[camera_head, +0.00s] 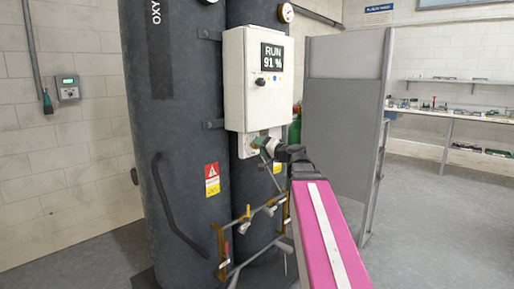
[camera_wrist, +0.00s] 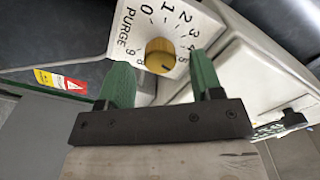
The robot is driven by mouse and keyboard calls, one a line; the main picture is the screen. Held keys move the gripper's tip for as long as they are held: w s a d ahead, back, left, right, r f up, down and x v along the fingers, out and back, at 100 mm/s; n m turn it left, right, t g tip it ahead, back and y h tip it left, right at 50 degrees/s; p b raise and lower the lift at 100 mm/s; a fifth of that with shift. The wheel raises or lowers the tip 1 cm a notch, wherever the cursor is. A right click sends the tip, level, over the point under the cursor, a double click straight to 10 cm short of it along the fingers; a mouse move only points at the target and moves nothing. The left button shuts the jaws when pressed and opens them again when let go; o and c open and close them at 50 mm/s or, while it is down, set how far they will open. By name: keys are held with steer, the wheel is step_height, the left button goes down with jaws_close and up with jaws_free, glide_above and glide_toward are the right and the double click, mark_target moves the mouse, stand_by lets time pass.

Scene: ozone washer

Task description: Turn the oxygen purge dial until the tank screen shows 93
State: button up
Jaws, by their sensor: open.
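The yellow purge dial (camera_wrist: 160,55) sits on a white plate (camera_wrist: 181,14) marked PURGE with numbers around it. My gripper (camera_wrist: 161,62) is open, its green fingers pointing at the plate. In the wrist view one finger is left of the dial and one right, with gaps showing; I cannot tell whether the tips reach the dial's depth. In the head view my gripper (camera_head: 263,143) is at the plate under the white control box (camera_head: 235,85) and hides the dial. The tank screen (camera_head: 272,57) on that box reads RUN 91 %.
Two tall dark tanks (camera_head: 170,120) stand behind the box. Pipes with small valves (camera_head: 245,226) run low in front of them. A grey panel (camera_head: 343,115) stands to the right. A bench (camera_head: 450,114) with small items is at the far right.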

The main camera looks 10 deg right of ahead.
steer(key=shift+x, duration=1.3)
steer(key=shift+c, duration=0.2)
steer(key=c, duration=0.9)
steer(key=shift+m, duration=2.8)
